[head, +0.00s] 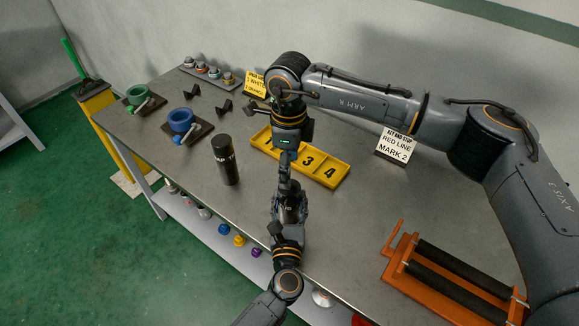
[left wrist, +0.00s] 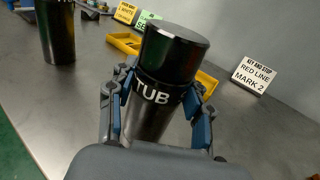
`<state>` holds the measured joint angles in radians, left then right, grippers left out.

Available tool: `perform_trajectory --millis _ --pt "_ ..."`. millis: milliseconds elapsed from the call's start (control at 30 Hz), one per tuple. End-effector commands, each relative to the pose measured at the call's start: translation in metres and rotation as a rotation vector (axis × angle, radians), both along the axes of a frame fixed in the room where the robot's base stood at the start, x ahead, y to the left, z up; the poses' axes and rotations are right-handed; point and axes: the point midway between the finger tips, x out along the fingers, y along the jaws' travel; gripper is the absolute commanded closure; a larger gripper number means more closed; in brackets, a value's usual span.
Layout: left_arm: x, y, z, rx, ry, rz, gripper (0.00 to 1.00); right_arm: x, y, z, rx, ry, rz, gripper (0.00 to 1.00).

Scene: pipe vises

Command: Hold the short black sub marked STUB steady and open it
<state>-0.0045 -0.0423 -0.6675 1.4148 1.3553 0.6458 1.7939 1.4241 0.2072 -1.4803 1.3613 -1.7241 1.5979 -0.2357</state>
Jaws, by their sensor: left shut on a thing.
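The short black sub (left wrist: 147,118) shows large in the left wrist view, with white letters reading TUB and a wider black cap (left wrist: 175,50) on its top end. My left gripper (left wrist: 160,105) is shut on its body just below the cap, with blue-padded fingers on both sides. In the head view the sub (head: 289,214) is mostly hidden by my left gripper (head: 288,203). My right gripper (head: 286,172) points down above it in the head view. Its fingers are seen edge-on, so their opening is unclear, and the left wrist view shows none of it on the cap.
A taller black cylinder (head: 226,165) stands upright to the left. A yellow numbered tray (head: 330,181) lies behind the grippers. Green (head: 137,95) and blue (head: 181,121) round vises sit at the left. An orange roller stand (head: 402,247) is at right, near a RED LINE MARK 2 sign (head: 396,145).

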Motion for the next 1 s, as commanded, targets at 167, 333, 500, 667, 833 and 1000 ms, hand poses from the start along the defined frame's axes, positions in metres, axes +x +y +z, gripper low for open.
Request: perform_trajectory --millis 167,333,500,667,833,1000 --pt "-0.0002 0.0000 -0.0005 0.001 0.001 0.000 1.00 -0.0005 0.0002 -0.0004 -0.001 0.002 -0.401 0.30" --pt "-0.0003 0.0000 -0.0005 0.001 0.001 0.000 1.00 -0.0002 0.0004 -0.0004 0.001 0.001 -0.787 0.30" --pt "-0.0003 0.0000 -0.0006 0.001 0.001 0.000 1.00 -0.0003 0.0003 -0.0001 0.000 0.002 -1.173 0.30" --pt "-0.0003 -0.0001 -0.0006 0.001 0.001 0.000 1.00 0.0000 0.0000 -0.0006 0.000 0.002 -1.536 0.30" --pt "-0.0003 -0.0001 -0.0007 0.001 0.001 0.000 1.00 0.0001 -0.0003 -0.0002 0.001 0.003 -1.911 0.30" --pt "-0.0003 -0.0001 -0.0007 0.001 0.001 0.000 1.00 0.0003 -0.0009 -0.0004 -0.001 0.001 -2.203 0.30"
